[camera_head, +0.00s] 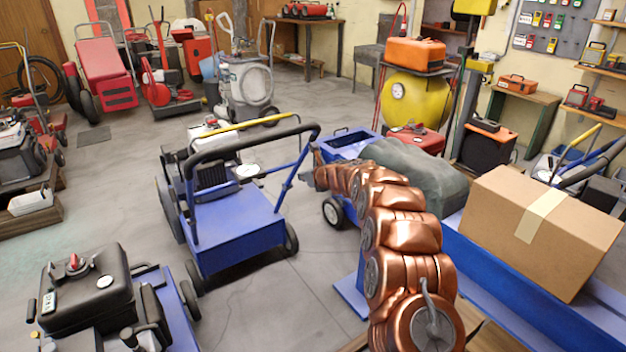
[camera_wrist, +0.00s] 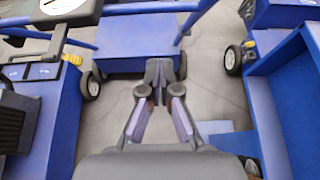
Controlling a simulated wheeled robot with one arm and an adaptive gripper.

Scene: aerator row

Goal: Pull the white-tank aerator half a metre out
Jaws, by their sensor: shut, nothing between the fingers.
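A blue aerator (camera_head: 235,230) stands in the middle of the floor in the head view, with a dark engine, a small white tank (camera_head: 203,130) behind it, and a black-and-blue handle (camera_head: 250,142). Its blue deck seems to be the one ahead in the wrist view (camera_wrist: 138,42). My gripper (camera_wrist: 165,68) is shut and empty, above the floor in front of that deck, apart from any handle. In the head view, my copper arm reaches out to the right of this aerator; the fingers are too small there to make out.
A black-tank blue machine (camera_head: 85,285) stands at lower left. A cardboard box (camera_head: 540,230) and a grey-green cover (camera_head: 415,170) lie on blue machinery at right. A yellow tank (camera_head: 415,105) stands behind. Bare floor (camera_head: 275,300) lies before the middle aerator.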

